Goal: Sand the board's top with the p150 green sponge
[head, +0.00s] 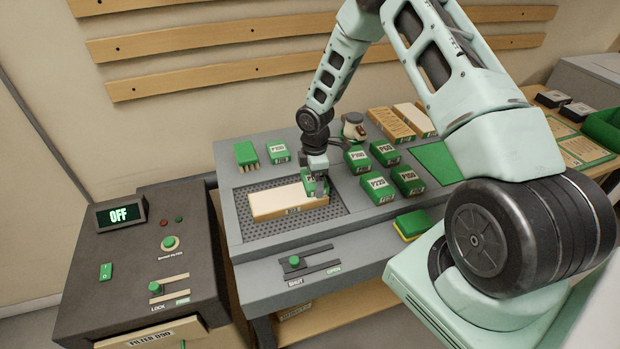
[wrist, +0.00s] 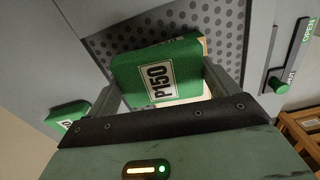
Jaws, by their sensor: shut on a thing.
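My gripper (head: 316,166) is shut on the green sponge (head: 309,183), at the right end of the board. In the wrist view the sponge (wrist: 157,72) sits between the two fingers and its label reads P150. The pale wooden board (head: 278,203) lies flat on the perforated grey panel (head: 256,232) of the bench. In the wrist view a small pale part of the board shows past the sponge. I cannot tell whether the sponge touches the board.
Several labelled green sponges stand right of the panel, one of them P220 (head: 377,188). A slider (head: 295,262) is on the bench front.

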